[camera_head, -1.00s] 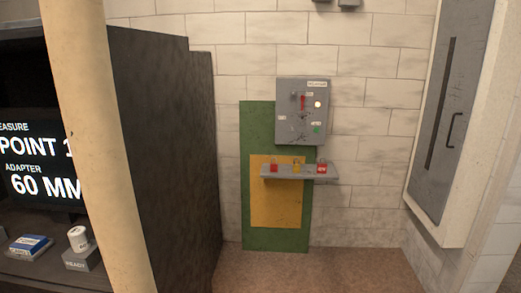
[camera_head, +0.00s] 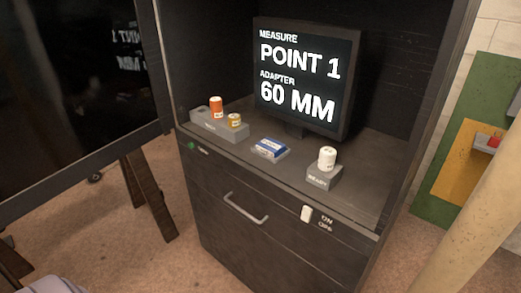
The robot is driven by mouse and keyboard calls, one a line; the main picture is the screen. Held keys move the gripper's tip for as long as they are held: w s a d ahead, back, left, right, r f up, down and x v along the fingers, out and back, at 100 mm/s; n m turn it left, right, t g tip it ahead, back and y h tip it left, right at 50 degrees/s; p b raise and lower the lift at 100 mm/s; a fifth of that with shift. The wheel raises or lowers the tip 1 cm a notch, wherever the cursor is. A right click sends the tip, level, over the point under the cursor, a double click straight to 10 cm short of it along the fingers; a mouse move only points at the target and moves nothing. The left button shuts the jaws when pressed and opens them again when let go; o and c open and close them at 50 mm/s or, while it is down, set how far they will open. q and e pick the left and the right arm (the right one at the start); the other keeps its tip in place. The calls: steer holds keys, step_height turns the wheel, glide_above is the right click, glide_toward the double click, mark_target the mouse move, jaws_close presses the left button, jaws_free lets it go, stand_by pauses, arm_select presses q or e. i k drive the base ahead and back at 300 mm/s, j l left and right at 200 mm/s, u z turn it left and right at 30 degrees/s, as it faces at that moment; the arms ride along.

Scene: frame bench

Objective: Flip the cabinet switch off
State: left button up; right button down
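The cabinet switch (camera_head: 307,213) is a small white piece on the upper front of the dark cabinet (camera_head: 230,240), right of the drawer handle. White ON and OFF labels (camera_head: 326,222) are beside it, ON above OFF. The switch seems nearer the ON label, but it is too small to tell its setting surely. Neither gripper is in view.
On the cabinet shelf are a lit monitor (camera_head: 306,75), a grey block with orange and tan cylinders (camera_head: 217,124), a blue-white box (camera_head: 270,147) and a white cylinder (camera_head: 327,158). A drawer handle (camera_head: 245,209) sticks out. A pale post (camera_head: 475,235) stands at right.

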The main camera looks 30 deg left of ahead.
mark_target(307, 213)
steer(key=j+u, duration=0.2)
steer(key=j, duration=1.25)
